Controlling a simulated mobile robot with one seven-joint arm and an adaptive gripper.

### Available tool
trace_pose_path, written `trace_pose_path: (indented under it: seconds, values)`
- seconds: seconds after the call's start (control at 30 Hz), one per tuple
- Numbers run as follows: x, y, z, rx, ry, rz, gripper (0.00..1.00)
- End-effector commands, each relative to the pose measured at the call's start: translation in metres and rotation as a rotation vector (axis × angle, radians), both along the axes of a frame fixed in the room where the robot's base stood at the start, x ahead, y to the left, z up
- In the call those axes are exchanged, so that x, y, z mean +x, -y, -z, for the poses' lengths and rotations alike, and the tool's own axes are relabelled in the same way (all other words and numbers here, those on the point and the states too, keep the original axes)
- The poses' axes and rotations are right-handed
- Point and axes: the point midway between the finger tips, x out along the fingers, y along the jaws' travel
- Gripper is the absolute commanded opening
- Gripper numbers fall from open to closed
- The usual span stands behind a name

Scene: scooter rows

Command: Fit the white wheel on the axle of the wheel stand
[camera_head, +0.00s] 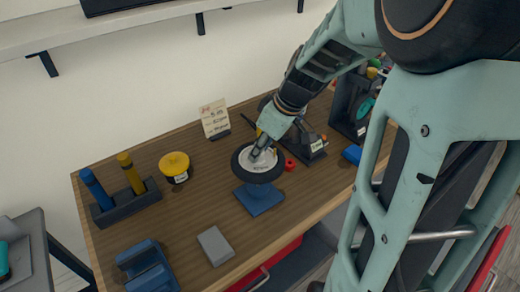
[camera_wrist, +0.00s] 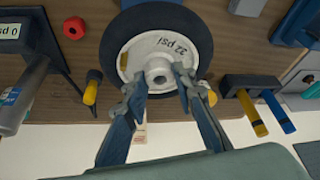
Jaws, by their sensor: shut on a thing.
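The white wheel (camera_head: 262,160), a white hub with a black tyre, is over the blue wheel stand (camera_head: 259,199) in the head view. The stand's axle is hidden by the wheel, so I cannot tell whether the wheel is seated on it. In the wrist view the wheel (camera_wrist: 165,42) faces me, with "22 psi" on its hub and a round raised boss at its centre. My gripper (camera_wrist: 160,76) has its fingers on either side of this boss and is shut on the wheel. In the head view my gripper (camera_head: 262,145) comes down from the upper right.
A small red part (camera_head: 290,165) lies right of the wheel. A yellow-lidded pot (camera_head: 174,166), a holder (camera_head: 128,205) with blue and yellow handles, a grey block (camera_head: 215,245) and a blue cradle (camera_head: 145,266) stand left and in front. A note card (camera_head: 215,119) stands behind.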

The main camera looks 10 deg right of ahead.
Motion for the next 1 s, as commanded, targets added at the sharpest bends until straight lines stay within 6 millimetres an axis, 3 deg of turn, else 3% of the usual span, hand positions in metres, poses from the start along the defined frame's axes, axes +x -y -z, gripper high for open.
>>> trace_pose_path:
  seconds: [1.0]
  values:
    - [0.0004,0.0000,0.0054,0.000,0.001,0.000,0.00]
